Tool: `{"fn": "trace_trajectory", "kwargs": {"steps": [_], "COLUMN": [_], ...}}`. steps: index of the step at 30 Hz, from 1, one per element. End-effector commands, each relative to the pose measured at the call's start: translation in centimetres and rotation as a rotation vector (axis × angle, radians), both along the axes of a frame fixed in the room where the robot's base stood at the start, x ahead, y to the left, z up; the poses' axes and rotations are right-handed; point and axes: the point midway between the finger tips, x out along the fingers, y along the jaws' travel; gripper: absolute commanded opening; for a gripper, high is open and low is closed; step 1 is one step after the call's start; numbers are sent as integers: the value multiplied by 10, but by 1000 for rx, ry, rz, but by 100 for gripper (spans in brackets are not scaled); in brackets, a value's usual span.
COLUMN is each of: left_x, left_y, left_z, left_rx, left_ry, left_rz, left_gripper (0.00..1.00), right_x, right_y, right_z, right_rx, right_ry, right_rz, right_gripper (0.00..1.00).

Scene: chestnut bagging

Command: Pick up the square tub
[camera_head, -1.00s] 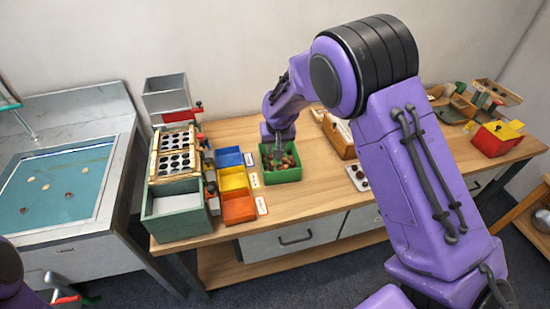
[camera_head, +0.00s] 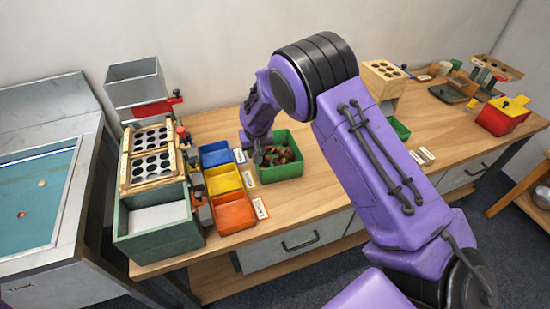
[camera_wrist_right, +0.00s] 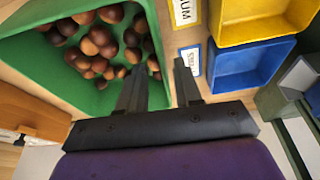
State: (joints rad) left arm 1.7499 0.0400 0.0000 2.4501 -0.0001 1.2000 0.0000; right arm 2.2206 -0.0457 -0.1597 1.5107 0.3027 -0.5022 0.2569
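The square tub is taken to be the green tub (camera_head: 282,173), which stands on the bench and holds several brown chestnuts (camera_head: 278,155). In the right wrist view the tub (camera_wrist_right: 45,75) fills the upper left, with chestnuts (camera_wrist_right: 100,42) inside. My right gripper (camera_head: 259,160) is at the tub's back left side. In the wrist view its fingers (camera_wrist_right: 160,85) are apart, one on each side of the tub's right-hand wall there, with no visible grip on it. Whether they touch the wall cannot be told. My left gripper is out of view.
Blue (camera_head: 217,154), yellow (camera_head: 223,180) and orange (camera_head: 233,212) bins with labels stand left of the tub. A green-grey box (camera_head: 158,243) and a holed rack (camera_head: 152,155) are further left. My right arm hides part of the bench right of the tub.

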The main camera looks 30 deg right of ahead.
Motion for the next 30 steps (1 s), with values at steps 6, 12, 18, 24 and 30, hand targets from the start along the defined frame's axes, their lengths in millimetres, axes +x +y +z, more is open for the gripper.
{"fn": "trace_trajectory", "kwargs": {"steps": [6,12,18,24,30], "left_x": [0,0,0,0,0], "left_y": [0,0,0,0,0], "left_z": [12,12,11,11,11], "left_rx": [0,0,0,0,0], "left_ry": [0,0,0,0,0], "left_rz": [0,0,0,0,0], "left_gripper": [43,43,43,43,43], "right_x": [9,15,15,15,15], "right_y": [1,-2,-2,-2,-2], "right_z": [-33,-52,-52,-52,-52], "right_rx": [0,0,0,0,0], "right_ry": [2,-1,-1,-1,0], "right_rz": [0,-2,-2,-2,-1], "right_gripper": [34,34,24,0,0]}}
